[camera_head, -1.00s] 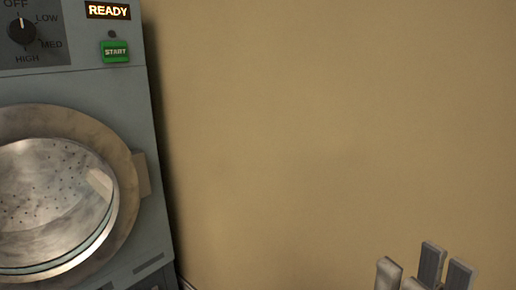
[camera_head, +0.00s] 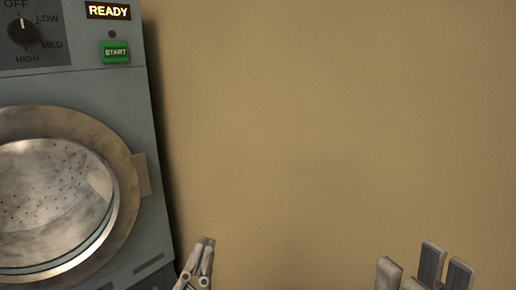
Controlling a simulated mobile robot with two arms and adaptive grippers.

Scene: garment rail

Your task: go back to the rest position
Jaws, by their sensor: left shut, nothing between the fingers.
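My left gripper (camera_head: 205,242) shows at the bottom edge, just right of the dryer's lower corner. Its fingertips are together with nothing between them, and it points up in front of the wall. My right gripper (camera_head: 424,262) is at the bottom right. Its grey finger parts stand apart with a gap between them, and I see nothing held there. The bottom edge of the view cuts off the rest of both grippers.
A grey-blue dryer (camera_head: 112,165) fills the left side. It has a round glass door (camera_head: 50,200), a knob (camera_head: 22,30), a green START button (camera_head: 115,52) and a lit READY display (camera_head: 108,11). A bare tan wall (camera_head: 330,120) fills the rest.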

